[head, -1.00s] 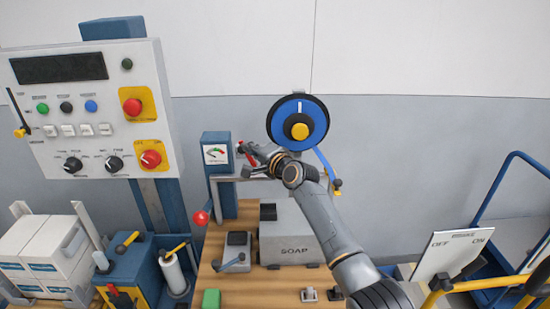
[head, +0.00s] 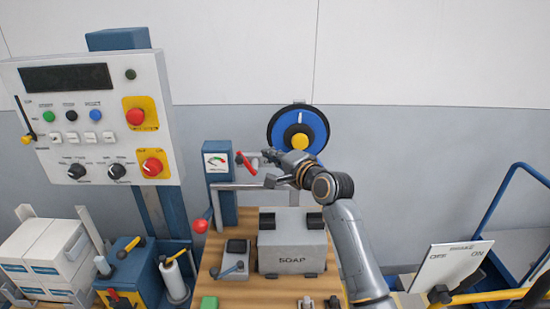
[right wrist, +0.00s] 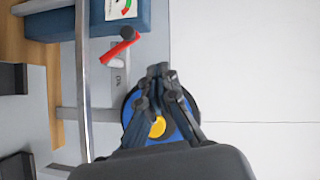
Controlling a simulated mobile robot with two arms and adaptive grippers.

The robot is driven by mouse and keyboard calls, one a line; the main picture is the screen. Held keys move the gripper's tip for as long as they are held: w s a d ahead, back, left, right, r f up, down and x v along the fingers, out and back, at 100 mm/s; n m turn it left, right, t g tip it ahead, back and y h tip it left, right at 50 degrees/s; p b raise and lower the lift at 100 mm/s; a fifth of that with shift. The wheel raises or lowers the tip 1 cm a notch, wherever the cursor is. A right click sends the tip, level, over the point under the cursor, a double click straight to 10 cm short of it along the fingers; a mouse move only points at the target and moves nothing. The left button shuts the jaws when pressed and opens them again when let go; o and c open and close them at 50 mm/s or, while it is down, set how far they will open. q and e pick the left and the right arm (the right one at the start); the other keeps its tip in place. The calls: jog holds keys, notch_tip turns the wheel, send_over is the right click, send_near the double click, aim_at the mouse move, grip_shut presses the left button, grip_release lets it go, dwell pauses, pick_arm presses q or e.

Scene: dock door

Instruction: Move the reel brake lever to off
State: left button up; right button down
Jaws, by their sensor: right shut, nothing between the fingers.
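A red-handled lever (head: 246,163) sits beside the gauge post, on a small grey plate with lettering; it also shows in the right wrist view (right wrist: 121,48). At the lower right of the head view, a white plate (head: 446,270) marked OFF and ON stands by a black knob (head: 440,294). I cannot tell which lever is the reel brake. The blue reel (head: 316,120) with a yellow hub is on the wall. My right gripper (head: 268,154) is shut and empty, just right of the red lever and apart from it; it also shows in the right wrist view (right wrist: 160,72). My left gripper is out of view.
A control panel (head: 88,85) stands at left. A red ball knob (head: 200,226) is near the post. Blue rails (head: 490,215) stand at right.

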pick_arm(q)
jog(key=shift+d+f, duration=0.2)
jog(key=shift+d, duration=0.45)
pick_arm(e)
jog(key=shift+v, duration=1.15)
